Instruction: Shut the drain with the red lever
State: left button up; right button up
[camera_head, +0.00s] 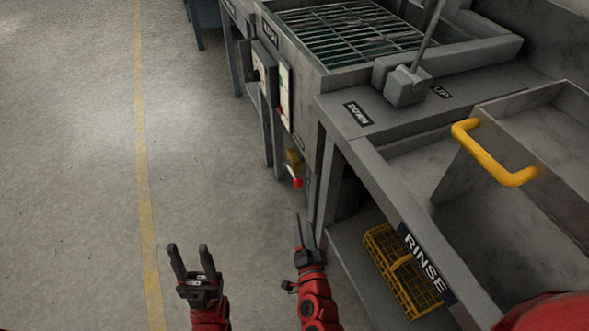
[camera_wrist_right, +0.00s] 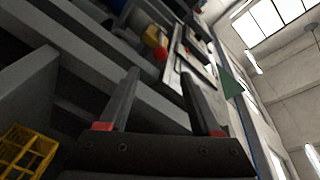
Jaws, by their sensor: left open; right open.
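The red lever (camera_head: 297,182) is a small red-tipped handle low on the side of the grey wash unit, beside a yellow fitting (camera_head: 293,160). In the right wrist view the red tip (camera_wrist_right: 160,54) shows beyond my fingers, up and left of centre, with the yellow part (camera_wrist_right: 151,37) above it. My right gripper (camera_head: 304,232) is open and empty, below the lever in the head view and apart from it. My left gripper (camera_head: 190,262) is open and empty over the floor, further left. The drain opening itself cannot be made out.
A grey rinse sink (camera_head: 385,185) stands at the right, with a yellow handle (camera_head: 490,155) over it. A yellow crate (camera_head: 402,270) sits on the shelf below. Frame legs stand near the lever. The floor (camera_head: 80,170) at the left is clear.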

aim_at(295, 178)
jog(key=w, duration=0.5)
jog(key=w+b, duration=0.1)
jog(key=w, duration=0.5)
jog(key=w+a+b, duration=0.1)
jog(key=w, duration=0.4)
jog(key=shift+w+r, duration=0.1)
jog(key=shift+w, duration=0.25)
grip_shut()
dwell(0.6)
